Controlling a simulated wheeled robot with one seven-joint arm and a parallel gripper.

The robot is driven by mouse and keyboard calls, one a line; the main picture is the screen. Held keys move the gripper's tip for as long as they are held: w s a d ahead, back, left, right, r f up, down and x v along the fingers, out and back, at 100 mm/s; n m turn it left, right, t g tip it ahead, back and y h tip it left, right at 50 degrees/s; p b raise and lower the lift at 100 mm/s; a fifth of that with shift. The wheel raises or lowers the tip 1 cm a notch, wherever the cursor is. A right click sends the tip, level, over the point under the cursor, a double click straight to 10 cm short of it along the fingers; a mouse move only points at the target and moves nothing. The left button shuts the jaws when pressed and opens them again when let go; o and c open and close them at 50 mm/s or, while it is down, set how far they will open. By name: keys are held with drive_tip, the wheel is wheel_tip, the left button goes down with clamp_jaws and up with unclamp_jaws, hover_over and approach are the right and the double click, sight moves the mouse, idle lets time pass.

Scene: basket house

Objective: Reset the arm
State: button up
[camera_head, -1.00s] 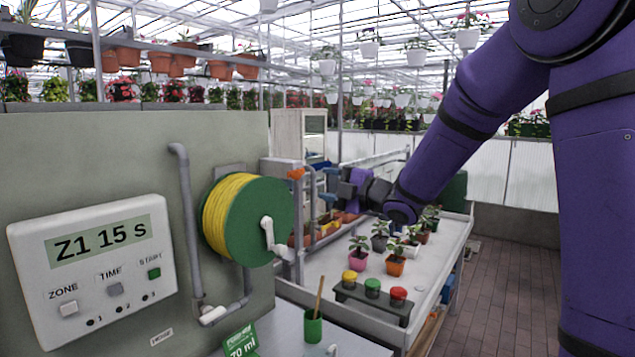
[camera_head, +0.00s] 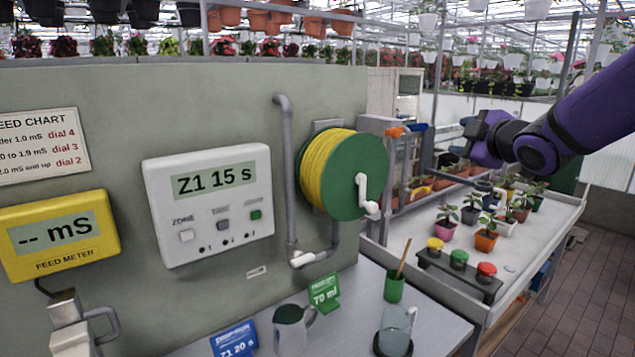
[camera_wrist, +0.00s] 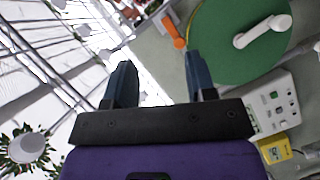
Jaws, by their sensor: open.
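My gripper (camera_wrist: 159,65) is open and empty in the wrist view, its two dark blue fingers apart with nothing between them. In the head view, my purple arm reaches in from the right edge. Its gripper end is held in the air above the far end of the plant bench (camera_head: 522,267), near grey pipes with an orange valve handle (camera_head: 394,133).
A white controller (camera_head: 208,205) reading "Z1 15 s" and a yellow feed meter (camera_head: 60,234) hang on the panel. A green cup (camera_head: 394,288) and jugs stand on the front counter.

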drive_tip(key=s+f+m+g+h, duration=0.1)
drive_tip(key=s+f+m+g, duration=0.2)
drive_tip(key=s, duration=1.2)
drive_tip(key=s+f+m+g+h, duration=0.2)
drive_tip(key=s+m+g, duration=0.5)
drive_tip(key=s+m, duration=0.5)
drive_tip(key=s+f, duration=0.1)
drive_tip(key=s, duration=0.3)
drive_tip(key=shift+s+h, duration=0.3)
drive_tip(key=shift+f, duration=0.1)
